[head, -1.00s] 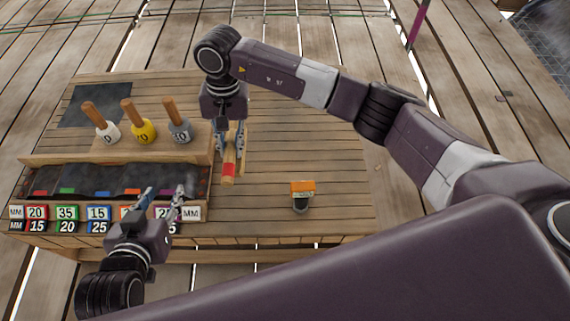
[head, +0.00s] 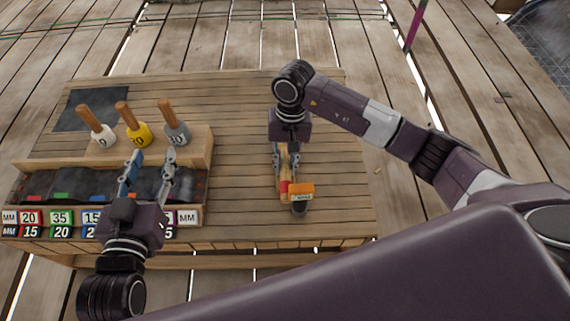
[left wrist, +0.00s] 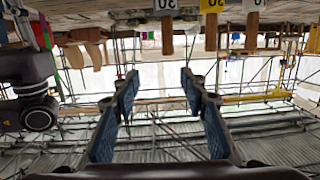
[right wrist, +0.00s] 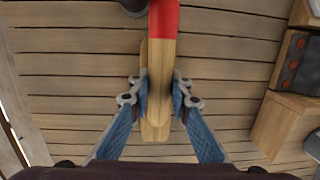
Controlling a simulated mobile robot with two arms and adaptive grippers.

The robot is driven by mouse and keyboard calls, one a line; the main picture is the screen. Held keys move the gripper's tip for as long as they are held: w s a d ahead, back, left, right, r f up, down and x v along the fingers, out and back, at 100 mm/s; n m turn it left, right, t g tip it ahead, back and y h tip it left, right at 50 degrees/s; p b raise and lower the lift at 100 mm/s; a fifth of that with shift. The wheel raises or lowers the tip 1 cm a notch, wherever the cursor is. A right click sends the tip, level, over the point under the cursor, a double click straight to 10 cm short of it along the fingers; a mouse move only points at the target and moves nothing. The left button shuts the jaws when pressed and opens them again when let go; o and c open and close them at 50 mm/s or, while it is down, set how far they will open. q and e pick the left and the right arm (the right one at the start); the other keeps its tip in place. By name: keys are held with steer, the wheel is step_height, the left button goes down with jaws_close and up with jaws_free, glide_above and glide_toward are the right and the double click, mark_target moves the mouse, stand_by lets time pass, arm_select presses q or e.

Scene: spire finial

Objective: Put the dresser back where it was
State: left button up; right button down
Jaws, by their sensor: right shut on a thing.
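The dresser seems to be the wooden tool with a red band (head: 284,188). My right gripper (head: 286,165) is shut on its pale wooden part, just behind the orange-topped object. In the right wrist view the tool (right wrist: 157,122) runs lengthwise between the fingers, its red part at the top edge. I cannot tell whether it touches the table. My left gripper (head: 151,166) is open and empty above the rack's dark slots. Its spread fingers also show in the left wrist view (left wrist: 160,85).
A wooden rack (head: 200,150) at left holds wooden-handled pieces in white (head: 103,138), yellow (head: 138,134) and grey (head: 177,133). Numbered labels (head: 30,217) line its front. The tabletop (head: 235,110) right of the rack is mostly clear.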

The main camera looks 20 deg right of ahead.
mark_target(285, 162)
arm_select(q)
steer(key=shift+r, duration=0.1)
steer(key=shift+w+r+t, duration=0.1)
steer(key=shift+r+t, duration=0.2)
arm_select(e)
steer(key=c, duration=1.8)
jaws_free()
arm_select(q)
steer(key=shift+d+r, duration=0.1)
steer(key=shift+r, duration=0.05)
arm_select(e)
steer(key=r, duration=0.2)
steer(key=r+p, duration=0.1)
steer(key=r, duration=0.3)
steer(key=shift+w+d, duration=0.25)
steer(key=shift+w, duration=0.05)
arm_select(q)
steer(key=s+a+f+g+y+p, duration=0.1)
steer(key=s+a+f+g+y, duration=0.1)
steer(key=s+f+g, duration=0.5)
step_height(285, 162, down, 5)
steer(key=shift+s+a+f+p, duration=0.2)
steer(key=shift+s+a+p, duration=0.1)
steer(key=shift+s+a, duration=0.5)
arm_select(e)
step_height(285, 162, up, 6)
steer(key=shift+w+d, duration=0.25)
